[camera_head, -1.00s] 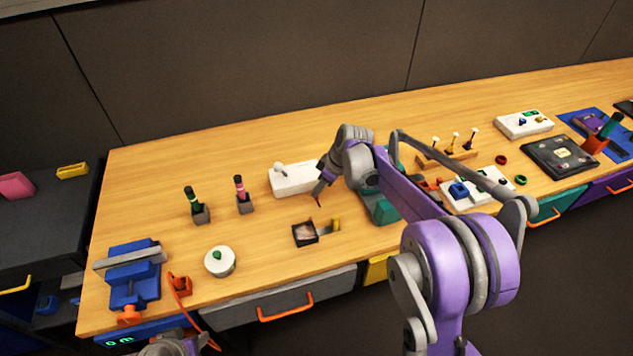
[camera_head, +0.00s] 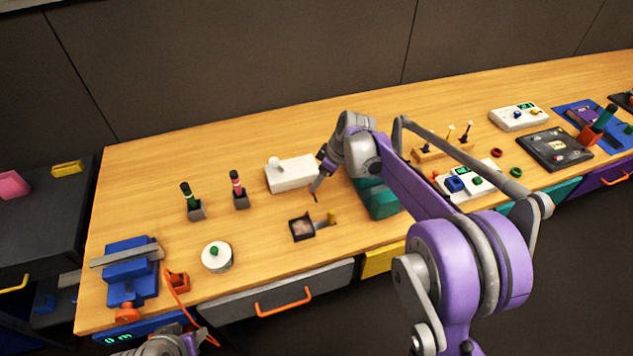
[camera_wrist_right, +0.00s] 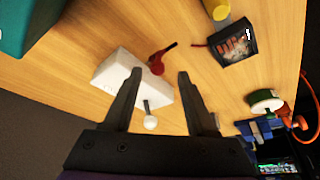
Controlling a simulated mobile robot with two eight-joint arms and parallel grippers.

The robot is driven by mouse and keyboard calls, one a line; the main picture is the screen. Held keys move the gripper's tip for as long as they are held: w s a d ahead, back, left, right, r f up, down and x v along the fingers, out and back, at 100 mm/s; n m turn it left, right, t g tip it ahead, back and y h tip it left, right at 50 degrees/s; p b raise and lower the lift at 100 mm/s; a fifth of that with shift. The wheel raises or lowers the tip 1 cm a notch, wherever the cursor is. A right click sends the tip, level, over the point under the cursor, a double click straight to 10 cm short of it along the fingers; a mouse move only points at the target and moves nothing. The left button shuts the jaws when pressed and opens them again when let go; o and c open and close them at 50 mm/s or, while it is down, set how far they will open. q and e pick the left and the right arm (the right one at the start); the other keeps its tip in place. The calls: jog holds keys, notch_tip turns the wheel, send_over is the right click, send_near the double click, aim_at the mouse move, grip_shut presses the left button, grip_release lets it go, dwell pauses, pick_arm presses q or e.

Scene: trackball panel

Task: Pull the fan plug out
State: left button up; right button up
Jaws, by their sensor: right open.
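My right gripper (camera_head: 318,184) hangs over the bench beside a white box with a white ball (camera_head: 290,173). In the right wrist view the gripper (camera_wrist_right: 160,76) is open with nothing between its fingers. Beyond the fingertips is a small red piece with a black stem (camera_wrist_right: 157,63), close to the white box (camera_wrist_right: 118,82). A dark box (camera_head: 302,227) lies nearer the front; it also shows in the right wrist view (camera_wrist_right: 234,42). I cannot tell for certain which piece is the fan plug. Part of my left gripper (camera_head: 165,346) shows at the bottom edge; its fingers are unclear.
A green-handled tool (camera_head: 192,201) and a pink-handled tool (camera_head: 238,190) stand to the left. A white round dial (camera_head: 216,257), a blue vise (camera_head: 130,272) and an orange block with a cord (camera_head: 177,282) are at front left. A teal block (camera_head: 378,198) stands beside my right arm.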

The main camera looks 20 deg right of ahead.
jog(key=v, duration=0.8)
jog(key=shift+s+r, duration=0.1)
jog(key=s+a+f+m+h, duration=0.1)
jog(key=s+m, duration=0.2)
jog(key=s, duration=0.6)
jog(key=s+a+f+m+t+h+p, duration=0.1)
jog(key=s+f+m, duration=0.1)
jog(key=s, duration=0.8)
jog(key=s+a+f+m+t+h+p, duration=0.1)
jog(key=s+m, duration=0.3)
jog(key=s, duration=0.5)
jog(key=shift+s+a+f, duration=0.2)
jog(key=shift+s+f, duration=0.1)
jog(key=shift+f, duration=0.2)
